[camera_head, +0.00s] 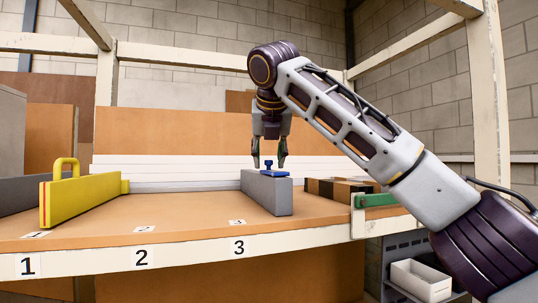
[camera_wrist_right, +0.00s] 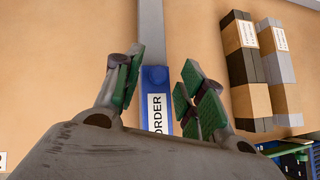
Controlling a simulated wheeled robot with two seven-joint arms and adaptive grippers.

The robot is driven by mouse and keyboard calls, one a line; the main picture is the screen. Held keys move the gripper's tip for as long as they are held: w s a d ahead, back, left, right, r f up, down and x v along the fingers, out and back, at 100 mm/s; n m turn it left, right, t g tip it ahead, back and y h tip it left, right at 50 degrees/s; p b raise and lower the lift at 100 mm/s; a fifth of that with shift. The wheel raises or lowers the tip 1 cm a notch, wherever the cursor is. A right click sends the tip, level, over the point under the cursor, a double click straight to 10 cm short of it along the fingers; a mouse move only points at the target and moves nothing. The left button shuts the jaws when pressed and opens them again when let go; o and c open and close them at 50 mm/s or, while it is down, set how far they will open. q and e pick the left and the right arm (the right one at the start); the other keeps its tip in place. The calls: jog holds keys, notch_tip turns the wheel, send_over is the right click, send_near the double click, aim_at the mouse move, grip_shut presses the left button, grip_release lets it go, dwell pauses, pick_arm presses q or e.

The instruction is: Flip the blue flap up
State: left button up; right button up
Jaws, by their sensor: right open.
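In the right wrist view the blue flap (camera_wrist_right: 155,82) carries a white label reading "ORDER" and shows between my fingers. My right gripper (camera_head: 269,161) points down just above the flap, open, with one finger on each side of it; whether a finger touches it I cannot tell. Its green-padded fingers also show in the right wrist view (camera_wrist_right: 163,88). My left gripper is not in view.
A yellow block (camera_head: 85,200) with a loop handle stands at the left near label 1. Brown and black boxes (camera_head: 338,189) lie right of the grey block, beside a green-handled part (camera_head: 376,200). The bench top (camera_head: 165,213) around label 2 is clear.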

grip_shut()
dwell(0.3)
jog(key=shift+d, duration=0.1)
